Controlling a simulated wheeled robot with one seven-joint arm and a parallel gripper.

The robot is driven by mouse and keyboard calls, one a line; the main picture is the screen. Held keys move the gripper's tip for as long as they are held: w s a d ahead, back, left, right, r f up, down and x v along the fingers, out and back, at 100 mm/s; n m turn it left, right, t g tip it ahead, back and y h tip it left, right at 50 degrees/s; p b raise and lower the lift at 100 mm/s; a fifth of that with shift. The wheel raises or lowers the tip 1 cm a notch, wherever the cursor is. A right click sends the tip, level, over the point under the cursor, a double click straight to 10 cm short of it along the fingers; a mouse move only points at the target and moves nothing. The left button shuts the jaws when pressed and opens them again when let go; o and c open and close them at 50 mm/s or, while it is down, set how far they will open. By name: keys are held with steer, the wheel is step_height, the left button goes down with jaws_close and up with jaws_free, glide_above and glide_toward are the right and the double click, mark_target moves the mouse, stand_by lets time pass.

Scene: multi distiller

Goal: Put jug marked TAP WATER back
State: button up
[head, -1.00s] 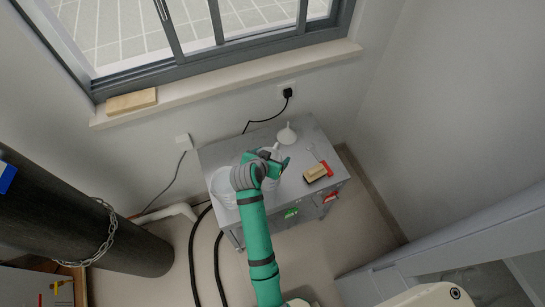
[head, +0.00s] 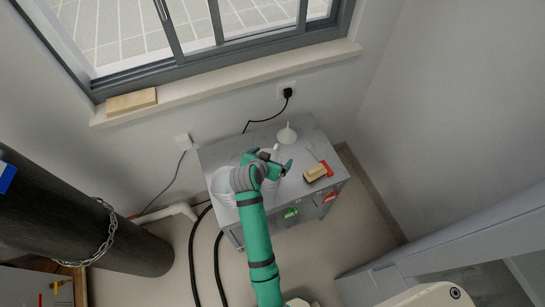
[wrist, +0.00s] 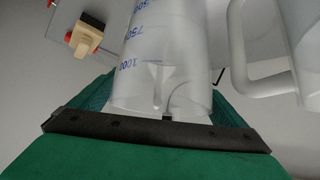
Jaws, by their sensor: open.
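My gripper (head: 277,163) is over the grey cabinet top, its jaws apart. In the wrist view a clear, cylindrical jug (wrist: 150,45) with blue volume marks stands between the green sides of my gripper (wrist: 160,112). I cannot tell whether the jaws touch it. A second clear jug (wrist: 300,45) with a large handle shows at the right of the wrist view. In the head view a whitish vessel (head: 224,189) stands at the cabinet's left end, partly behind my arm. No TAP WATER label is readable, so I cannot tell which jug bears it.
The grey cabinet (head: 222,151) stands below the window sill (head: 230,84). A dark chained cylinder (head: 60,225) stands left. Hoses run down beside the cabinet.

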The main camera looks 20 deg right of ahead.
steer(key=v, duration=1.1)
steer(key=shift+s+a+r, duration=0.1)
steer(key=shift+a, duration=0.1)
